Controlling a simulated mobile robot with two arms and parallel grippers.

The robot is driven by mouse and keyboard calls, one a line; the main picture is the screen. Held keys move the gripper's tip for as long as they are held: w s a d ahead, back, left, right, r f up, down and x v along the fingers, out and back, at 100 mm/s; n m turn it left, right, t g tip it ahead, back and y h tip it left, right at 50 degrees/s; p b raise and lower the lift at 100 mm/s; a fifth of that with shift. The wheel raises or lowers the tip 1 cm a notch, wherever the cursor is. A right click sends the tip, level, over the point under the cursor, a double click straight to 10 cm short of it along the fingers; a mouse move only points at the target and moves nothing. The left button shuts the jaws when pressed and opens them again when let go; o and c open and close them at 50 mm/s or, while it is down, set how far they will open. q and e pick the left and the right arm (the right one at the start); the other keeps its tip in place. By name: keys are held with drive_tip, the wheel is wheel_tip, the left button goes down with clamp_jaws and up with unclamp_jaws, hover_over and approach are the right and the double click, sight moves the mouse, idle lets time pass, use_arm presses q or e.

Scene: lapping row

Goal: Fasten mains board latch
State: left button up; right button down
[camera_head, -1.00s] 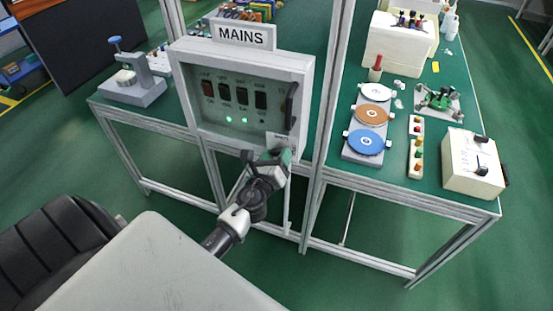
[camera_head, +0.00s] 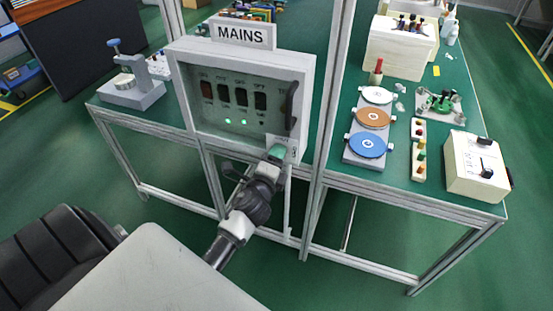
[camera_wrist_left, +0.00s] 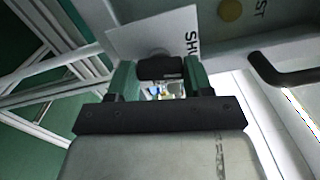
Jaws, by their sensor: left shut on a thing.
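The grey mains board (camera_head: 186,100), under a sign reading MAINS (camera_head: 241,33), stands upright on the bench frame. Its front has several dark switches and green lights, and a dark curved handle (camera_head: 291,105) at its right side. My left gripper (camera_head: 277,152) is at the lower right corner of the board. In the left wrist view its green-padded fingers are shut on a black latch knob (camera_wrist_left: 160,68). A white label plate (camera_wrist_left: 125,38) with partly hidden lettering lies behind the knob. The knob is hidden by my gripper in the head view. My right gripper is not in view.
A metal post (camera_head: 327,100) rises just right of the board. The green bench at right holds a rack with coloured discs (camera_head: 367,145) and a cream box (camera_head: 476,168). A grey press (camera_head: 133,92) stands at left. Floor in front is clear.

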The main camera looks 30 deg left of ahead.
use_arm(q)
drive_tip(key=shift+n, duration=1)
drive_tip(key=o, duration=0.9)
drive_tip(key=shift+o, duration=0.2)
drive_tip(key=b+v, duration=0.2)
drive_tip(key=v, duration=0.9)
drive_tip(key=shift+w, duration=0.1)
